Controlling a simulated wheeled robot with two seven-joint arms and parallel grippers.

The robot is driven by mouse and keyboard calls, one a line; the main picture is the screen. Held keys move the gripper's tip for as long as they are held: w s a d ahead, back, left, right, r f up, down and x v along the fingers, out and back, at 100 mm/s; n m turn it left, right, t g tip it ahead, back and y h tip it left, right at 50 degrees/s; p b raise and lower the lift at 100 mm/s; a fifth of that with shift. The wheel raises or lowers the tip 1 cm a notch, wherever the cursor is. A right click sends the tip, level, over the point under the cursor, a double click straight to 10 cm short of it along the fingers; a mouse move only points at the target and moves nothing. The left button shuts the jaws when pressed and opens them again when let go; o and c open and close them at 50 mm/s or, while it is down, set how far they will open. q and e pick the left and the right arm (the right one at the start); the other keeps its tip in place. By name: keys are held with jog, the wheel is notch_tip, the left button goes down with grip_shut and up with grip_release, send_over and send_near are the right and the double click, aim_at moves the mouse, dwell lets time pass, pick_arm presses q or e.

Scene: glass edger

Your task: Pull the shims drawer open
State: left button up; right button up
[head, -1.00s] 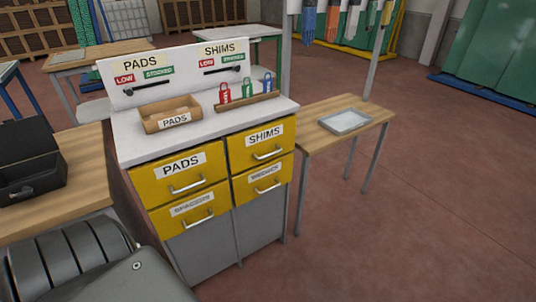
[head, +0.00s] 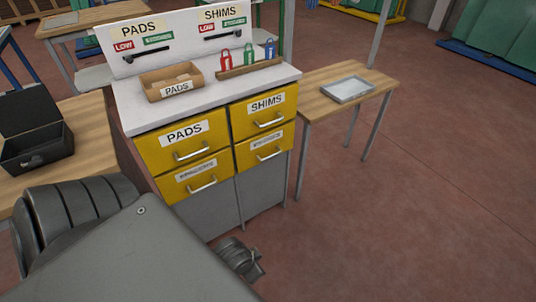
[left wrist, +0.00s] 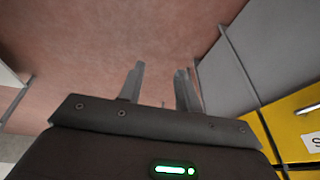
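The shims drawer (head: 264,113) is the upper right yellow drawer of the cabinet in the head view, with a white SHIMS label and a silver bar handle (head: 269,121). It is shut, its front flush with the drawers around it. My left gripper (left wrist: 160,70) shows in the left wrist view with its two fingers apart and nothing between them. Red floor shows beyond the fingers, and a yellow drawer front (left wrist: 296,130) with a partly cut label is at the right edge, apart from them. My right gripper is not in view.
The PADS drawer (head: 185,146) and two lower yellow drawers are shut. A PADS bin (head: 172,84) and several coloured tags stand on the cabinet top. A wooden table (head: 318,104) with a grey tray (head: 348,89) stands at right. Floor in front right is clear.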

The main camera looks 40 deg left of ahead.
pick_arm(q)
jog(key=w+a+r+m+t, duration=0.1)
jog(key=w+a+r+t, duration=0.1)
jog(key=w+a+r, duration=0.3)
jog(key=m+t, duration=0.8)
jog(key=t, duration=0.2)
send_near(265, 125)
jog(key=shift+y, duration=0.3)
jog(key=x, duration=0.4)
jog(key=shift+w+d+f, duration=0.15)
jog(key=shift+d+f, duration=0.1)
jog(key=shift+d, duration=0.05)
jog(key=shift+a+r, duration=0.1)
jog(key=shift+r, duration=0.05)
jog(key=shift+p+x, duration=0.35)
jog(key=shift+x, duration=3.45)
grip_shut()
